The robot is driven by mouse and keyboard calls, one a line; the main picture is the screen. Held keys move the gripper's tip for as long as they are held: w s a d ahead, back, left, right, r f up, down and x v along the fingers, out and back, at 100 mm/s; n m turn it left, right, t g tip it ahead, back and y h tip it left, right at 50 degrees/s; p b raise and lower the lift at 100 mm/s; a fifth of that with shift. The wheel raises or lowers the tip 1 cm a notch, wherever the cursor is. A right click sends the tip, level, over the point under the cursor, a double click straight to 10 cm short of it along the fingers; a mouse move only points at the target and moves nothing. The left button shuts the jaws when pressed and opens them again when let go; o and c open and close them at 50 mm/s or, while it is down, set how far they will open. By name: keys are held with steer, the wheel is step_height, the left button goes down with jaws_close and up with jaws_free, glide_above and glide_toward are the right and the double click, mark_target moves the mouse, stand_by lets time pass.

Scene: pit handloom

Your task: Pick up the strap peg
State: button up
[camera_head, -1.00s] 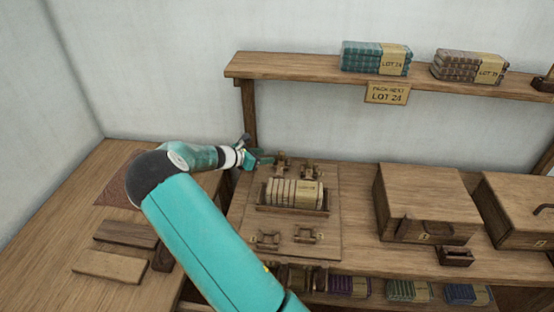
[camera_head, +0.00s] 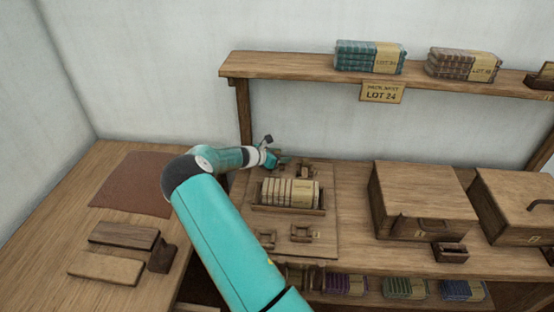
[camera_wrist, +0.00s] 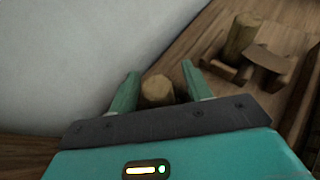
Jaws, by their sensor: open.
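A round, light wooden peg end, the likely strap peg (camera_wrist: 158,90), shows between the two teal fingers of my gripper (camera_wrist: 160,88) in the wrist view. The fingers are open, one on each side of it. I cannot tell whether they touch it, and its lower part is hidden behind my gripper's palm. In the head view my gripper (camera_head: 280,161) is at the back left corner of the wooden board (camera_head: 244,225), where it largely hides the peg.
Another upright peg (camera_wrist: 240,38) stands in a wooden bracket close by at the right. A tray of wrapped bundles (camera_head: 288,211) sits mid-board. A shelf (camera_head: 300,72) runs above the back. Lidded boxes (camera_head: 425,205) stand at right; a brown mat (camera_head: 133,184) lies left.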

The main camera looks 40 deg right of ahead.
steer(key=c, duration=1.1)
steer(key=shift+o, duration=0.2)
steer(key=shift+r, duration=0.15)
